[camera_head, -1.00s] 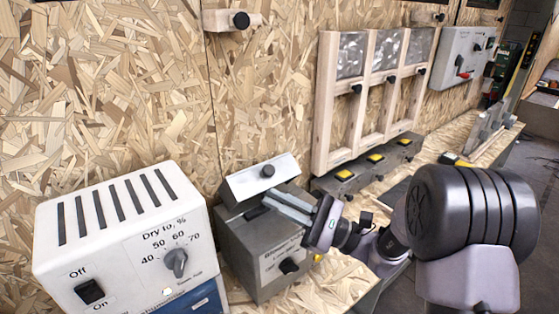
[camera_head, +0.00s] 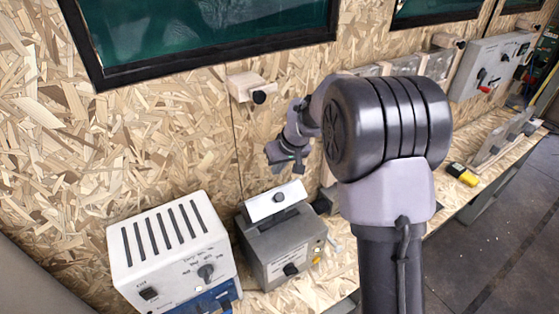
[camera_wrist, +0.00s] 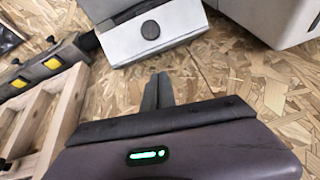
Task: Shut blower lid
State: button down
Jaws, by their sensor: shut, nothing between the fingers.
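The blower is a grey box (camera_head: 285,250) with a label and a black knob on its front. Its pale grey lid (camera_head: 264,206) with a black knob stands raised and tilted at the back of the box, with a dark slot showing below it. In the wrist view the lid (camera_wrist: 178,29) is at the top, knob facing me. My gripper (camera_head: 276,168) is above and behind the lid, near the wall, apart from it. In the wrist view its fingers (camera_wrist: 158,80) are together and empty, pointing towards the lid with a gap between.
A white dryer unit (camera_head: 170,250) with a dial and switch stands left of the blower. A wooden block with a black knob (camera_head: 258,97) is on the chipboard wall above. A wooden frame (camera_wrist: 45,120) and yellow-buttoned boxes (camera_wrist: 50,63) are close by on the left in the wrist view.

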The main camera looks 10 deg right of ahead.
aim_at(275, 191)
jog(key=f, duration=0.3)
jog(key=shift+w+a+f, duration=0.1)
jog(key=shift+w+a, duration=0.05)
jog(key=shift+a, duration=0.1)
jog(key=shift+s+d+f, duration=0.1)
jog(key=shift+s+f, duration=0.2)
jog(key=shift+s, duration=0.2)
jog(key=shift+s+d+f, duration=0.1)
jog(key=shift+s+f, duration=0.2)
jog(key=shift+s, duration=0.2)
jog(key=shift+s+f, duration=0.2)
jog(key=shift+s, duration=0.1)
jog(key=shift+b, duration=0.35)
